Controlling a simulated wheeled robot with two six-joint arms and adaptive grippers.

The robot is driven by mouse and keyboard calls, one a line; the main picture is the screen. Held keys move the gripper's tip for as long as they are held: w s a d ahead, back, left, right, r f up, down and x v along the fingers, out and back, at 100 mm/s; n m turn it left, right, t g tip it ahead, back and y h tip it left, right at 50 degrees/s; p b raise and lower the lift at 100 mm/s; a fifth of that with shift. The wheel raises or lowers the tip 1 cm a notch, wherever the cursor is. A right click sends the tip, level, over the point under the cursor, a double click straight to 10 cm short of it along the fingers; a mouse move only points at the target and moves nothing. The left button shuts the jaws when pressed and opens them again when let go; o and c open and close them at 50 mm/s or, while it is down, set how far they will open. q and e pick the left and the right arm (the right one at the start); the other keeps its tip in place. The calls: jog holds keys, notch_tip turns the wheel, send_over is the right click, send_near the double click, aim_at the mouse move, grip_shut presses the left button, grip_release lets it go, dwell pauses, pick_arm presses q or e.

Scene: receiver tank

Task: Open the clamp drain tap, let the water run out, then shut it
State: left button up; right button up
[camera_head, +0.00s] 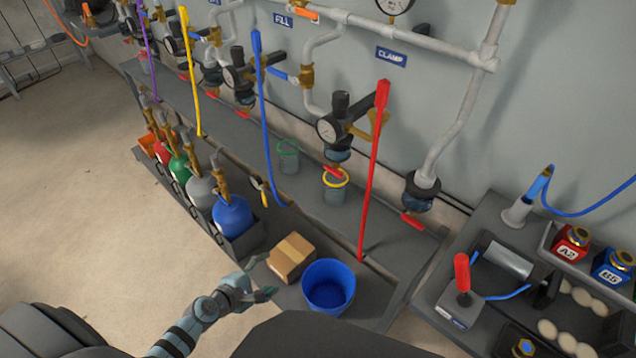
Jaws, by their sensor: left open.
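The blue CLAMP sign (391,57) is on the wall at upper right. Left of and below it is a dark regulator with a round gauge (327,129). A red tap lever (333,171) sits under its bowl, above a yellow-rimmed cup (335,189). Another red tap lever (412,220) hangs under a dark bowl at the foot of the grey pipe (455,120). I cannot tell for sure which is the clamp drain tap. My left gripper (262,279) is open and empty, low in the picture, well away from both levers. My right gripper is not in view.
A cardboard box (291,257) and a blue bucket (328,286) stand just right of my left gripper. Coloured bottles (232,215) stand in a rack at left. A side bench (485,215) is at right. Left floor is clear.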

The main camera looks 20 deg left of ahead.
pick_arm(q)
jog(key=w+d+r+n+t+h+b, duration=0.1)
jog(key=w+d+r+n+t+h, duration=0.15)
jog(key=w+r+n, duration=0.5)
jog(key=n+t+h, duration=0.2)
jog(key=n+t, duration=0.1)
send_near(331, 173)
jog(key=x, duration=0.8)
jog(key=shift+w+d, duration=0.15)
jog(key=shift+w, duration=0.1)
jog(key=shift+r, duration=0.1)
jog(key=shift+c, duration=0.4)
jog(key=c, duration=1.1)
jog(key=m+b, duration=0.1)
jog(key=m, duration=0.1)
jog(key=m+b, duration=0.2)
jog(key=shift+f, duration=0.3)
jog(key=o, duration=1.2)
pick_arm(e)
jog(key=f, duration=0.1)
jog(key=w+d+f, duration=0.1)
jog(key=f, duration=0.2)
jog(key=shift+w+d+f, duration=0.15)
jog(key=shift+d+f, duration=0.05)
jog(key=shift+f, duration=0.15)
